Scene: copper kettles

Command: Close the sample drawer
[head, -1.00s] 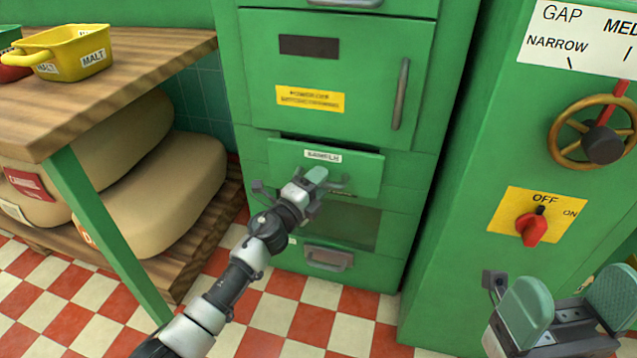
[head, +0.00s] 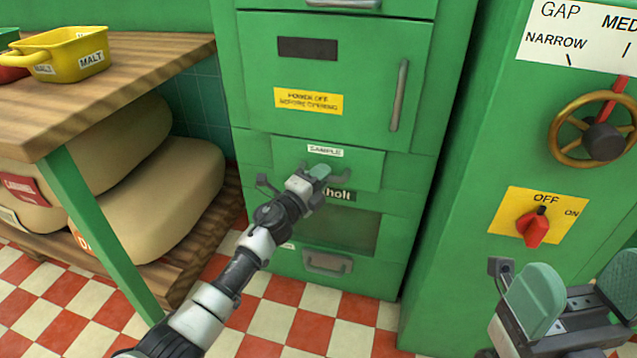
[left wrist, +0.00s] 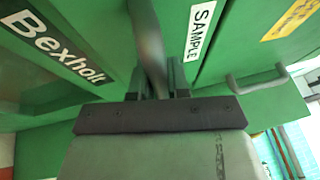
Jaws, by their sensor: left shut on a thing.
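The green sample drawer (head: 352,172), labelled SAMPLE, sits in the green cabinet with its front about level with the panels around it. I cannot tell whether a thin gap remains. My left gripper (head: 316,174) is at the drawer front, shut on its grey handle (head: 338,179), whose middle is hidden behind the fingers. In the left wrist view the SAMPLE label (left wrist: 201,30) is close beside the fingers, and the Bexholt plate (left wrist: 62,48) is to the left. My right gripper (head: 578,295) is open and empty at the lower right.
Above the drawer is a cabinet door (head: 355,100) with a vertical handle; below it are a dark window (head: 350,230) and a lower handle (head: 327,262). A wooden table (head: 130,75) with a yellow scoop stands left. A green machine with a red switch (head: 533,231) stands right.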

